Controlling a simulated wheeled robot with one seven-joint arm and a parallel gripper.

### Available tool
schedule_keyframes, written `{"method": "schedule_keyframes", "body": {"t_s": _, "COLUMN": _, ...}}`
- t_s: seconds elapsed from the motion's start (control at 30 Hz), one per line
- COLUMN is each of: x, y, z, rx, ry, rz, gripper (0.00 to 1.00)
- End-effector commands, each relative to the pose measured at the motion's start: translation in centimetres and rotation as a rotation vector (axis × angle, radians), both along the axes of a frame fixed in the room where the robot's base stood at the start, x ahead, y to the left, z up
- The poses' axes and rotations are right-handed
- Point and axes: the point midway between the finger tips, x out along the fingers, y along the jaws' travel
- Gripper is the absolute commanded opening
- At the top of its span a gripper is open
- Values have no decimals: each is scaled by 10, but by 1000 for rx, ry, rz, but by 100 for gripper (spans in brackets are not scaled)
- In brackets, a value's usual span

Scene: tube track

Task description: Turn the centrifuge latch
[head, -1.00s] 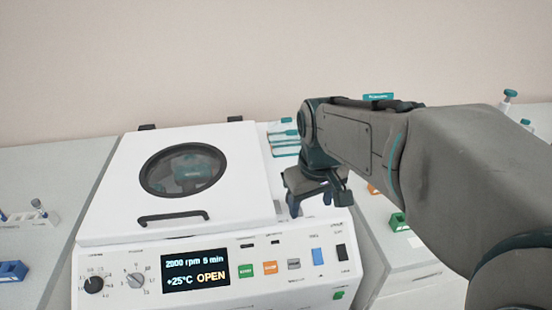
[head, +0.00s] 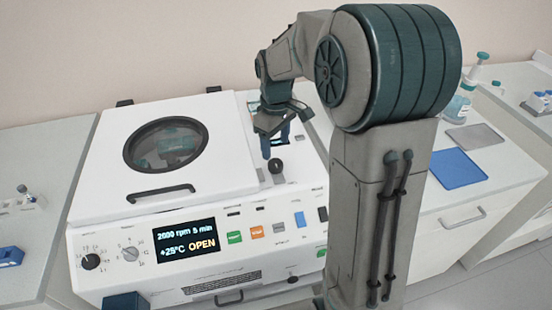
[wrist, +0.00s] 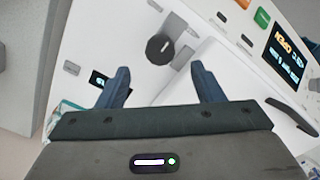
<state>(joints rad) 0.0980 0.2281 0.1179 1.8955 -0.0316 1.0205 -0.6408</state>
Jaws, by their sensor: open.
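The white centrifuge (head: 108,220) stands on the bench with its lid (head: 205,115) down and its display (head: 187,241) reading OPEN. The latch, a dark round knob (head: 276,166), sits on the top deck to the right of the lid. It also shows in the wrist view as a black knob with a pale line (wrist: 159,47), beyond and between my fingertips. My gripper (head: 275,149) is above the deck just behind the knob in the head view. In the wrist view my gripper (wrist: 160,75) is open, its blue fingers apart and empty, not touching the knob.
A black lid handle (head: 160,193) lies left of the knob. Front dials and coloured buttons (head: 235,237) line the panel. A blue mat (head: 458,168) and a grey mat (head: 474,137) lie on the right bench. A blue block (head: 10,256) sits at left.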

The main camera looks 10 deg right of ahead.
Motion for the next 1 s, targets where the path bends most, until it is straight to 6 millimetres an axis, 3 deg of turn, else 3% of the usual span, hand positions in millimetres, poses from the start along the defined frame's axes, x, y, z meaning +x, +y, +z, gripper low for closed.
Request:
{"method": "schedule_keyframes", "body": {"t_s": 0.1, "x": -1, "y": 0, "z": -25, "rx": 1, "ry": 6, "rz": 0, "gripper": 61}}
{"method": "schedule_keyframes", "body": {"t_s": 0.3, "x": -1, "y": 0, "z": -54, "rx": 1, "ry": 2, "rz": -2, "gripper": 61}}
{"method": "schedule_keyframes", "body": {"t_s": 0.5, "x": -1, "y": 0, "z": -66, "rx": 0, "ry": 0, "rz": -1, "gripper": 61}}
{"method": "schedule_keyframes", "body": {"t_s": 0.77, "x": 0, "y": 1, "z": -67, "rx": 1, "ry": -1, "rz": -1, "gripper": 61}}
{"method": "schedule_keyframes", "body": {"t_s": 0.9, "x": 0, "y": 1, "z": -67, "rx": 1, "ry": -1, "rz": -1, "gripper": 22}}
{"method": "schedule_keyframes", "body": {"t_s": 0.93, "x": 0, "y": 1, "z": -67, "rx": 1, "ry": -1, "rz": -1, "gripper": 16}}
{"method": "schedule_keyframes", "body": {"t_s": 1.0, "x": 0, "y": 1, "z": -67, "rx": 1, "ry": -1, "rz": -1, "gripper": 16}}
